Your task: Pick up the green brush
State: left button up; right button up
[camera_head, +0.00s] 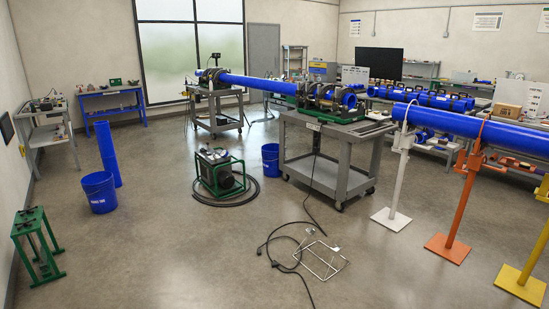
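I cannot make out a green brush for certain in the head view. Small items lie on the blue table (110,92) at the back left, among them a small green object (115,82) too small to identify. More small items sit on the grey cart (45,113) at the far left; they are too small to name. Neither of my grippers is in view.
A grey cart (345,180) carries a pipe fusion machine (325,101). A green-framed unit (218,171), blue bucket (99,192), green stand (36,245), wire frame (320,261) and black cable (300,268) are on the floor. Pipe stands (396,185) line the right.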

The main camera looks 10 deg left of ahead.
aim_at(323, 120)
jog(key=i, duration=0.95)
jog(key=i+j+u, duration=0.1)
jog(key=i+u, duration=0.25)
jog(key=i, duration=0.3)
jog(key=i+l+u, duration=0.1)
jog(key=i+u, duration=0.25)
jog(key=i, duration=0.3)
jog(key=i+l+u, duration=0.35)
jog(key=i, duration=0.3)
jog(key=i+j, duration=0.15)
jog(key=i, duration=0.4)
jog(key=i+j, duration=0.1)
jog(key=i, duration=0.45)
jog(key=i+j, duration=0.15)
jog(key=i, duration=0.4)
jog(key=i+l+z, duration=0.2)
jog(key=i+z, duration=0.25)
jog(key=i, duration=0.2)
jog(key=i+z, duration=0.4)
jog(key=i, duration=0.2)
jog(key=i+j+z, duration=0.25)
jog(key=i+z, duration=0.2)
jog(key=i, duration=0.2)
